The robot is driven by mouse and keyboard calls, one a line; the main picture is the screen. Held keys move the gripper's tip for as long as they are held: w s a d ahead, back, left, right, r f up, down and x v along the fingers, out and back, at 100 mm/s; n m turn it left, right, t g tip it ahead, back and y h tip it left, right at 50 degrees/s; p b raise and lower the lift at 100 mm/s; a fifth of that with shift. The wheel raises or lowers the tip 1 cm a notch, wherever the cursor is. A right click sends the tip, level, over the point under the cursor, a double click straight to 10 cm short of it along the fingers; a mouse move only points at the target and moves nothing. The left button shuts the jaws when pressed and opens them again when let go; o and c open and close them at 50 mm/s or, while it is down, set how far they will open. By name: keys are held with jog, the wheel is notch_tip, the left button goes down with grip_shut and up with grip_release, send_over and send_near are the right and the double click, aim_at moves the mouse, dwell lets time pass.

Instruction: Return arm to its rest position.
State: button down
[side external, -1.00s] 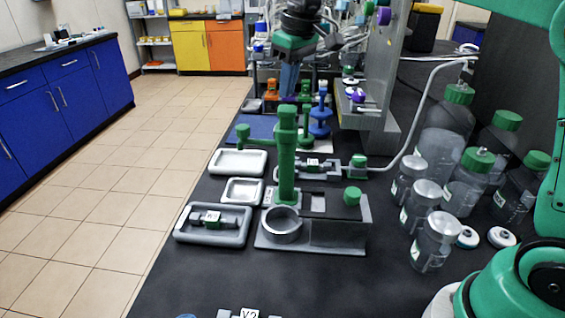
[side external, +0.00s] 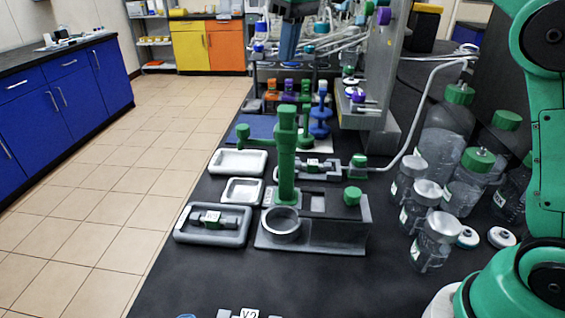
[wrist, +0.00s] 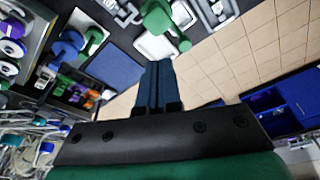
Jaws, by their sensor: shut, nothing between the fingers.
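My gripper (side external: 289,42) hangs at the top middle of the side view, raised above the back of the bench. In the wrist view its dark blue fingers (wrist: 157,85) are pressed together with nothing between them. Below and in front of it a green post (side external: 286,150) stands upright on the bench, clear of the fingers. The upper part of the wrist is cut off by the top edge of the side view.
The black bench (side external: 190,285) carries white and grey trays (side external: 238,163), a grey stand with a ring (side external: 335,235), and several bottles (side external: 440,140) at right. Coloured fittings (side external: 320,120) and a metal rack (side external: 375,110) stand near the gripper. Tiled floor (side external: 120,190) is open at left.

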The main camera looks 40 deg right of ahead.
dwell(0.3)
jog(key=s+f+m+t, duration=0.1)
jog(key=s+f, duration=0.3)
jog(key=f, duration=0.1)
jog(key=s+f+m+t, duration=0.1)
jog(key=s+f+t, duration=0.1)
jog(key=s+f, duration=0.3)
jog(key=s+f+m+t, duration=0.1)
jog(key=s+f+t, duration=0.1)
jog(key=s+f, duration=0.2)
jog(key=shift+s+d+f+h, duration=0.3)
jog(key=shift+s+f, duration=0.1)
jog(key=shift+f, duration=0.3)
dwell(0.8)
